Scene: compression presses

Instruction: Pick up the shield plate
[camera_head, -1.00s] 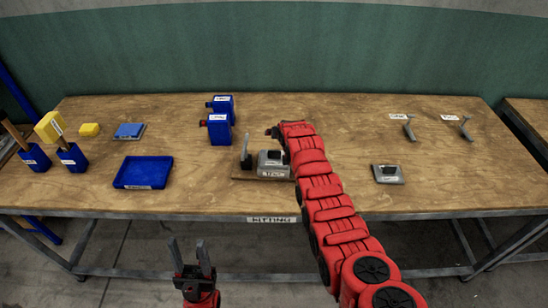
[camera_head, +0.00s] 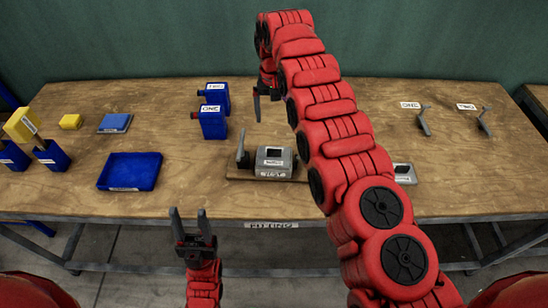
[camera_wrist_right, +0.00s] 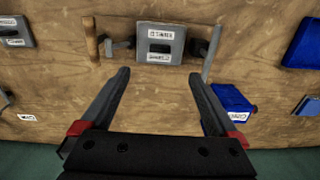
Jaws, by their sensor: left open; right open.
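No label clearly names the shield plate. A flat grey plate (camera_head: 405,173) with a dark opening and a white label lies right of the press, partly hidden by my right arm; it also shows at the upper left of the right wrist view (camera_wrist_right: 15,31). The grey press (camera_head: 273,163) sits on a wooden board with an upright lever (camera_head: 242,151) on its left. My right gripper (camera_head: 268,97) is open and empty above the table, behind the press. In the wrist view its open fingers (camera_wrist_right: 158,75) point towards the press (camera_wrist_right: 159,43). My left gripper (camera_head: 190,218) is open and empty before the table's front edge.
Two blue labelled containers (camera_head: 212,121) stand left of my right gripper. A blue tray (camera_head: 130,171), a blue-topped block (camera_head: 115,123) and yellow pieces (camera_head: 70,121) lie further left. Two grey levers (camera_head: 424,122) lie at the back right. Bare wood surrounds the press.

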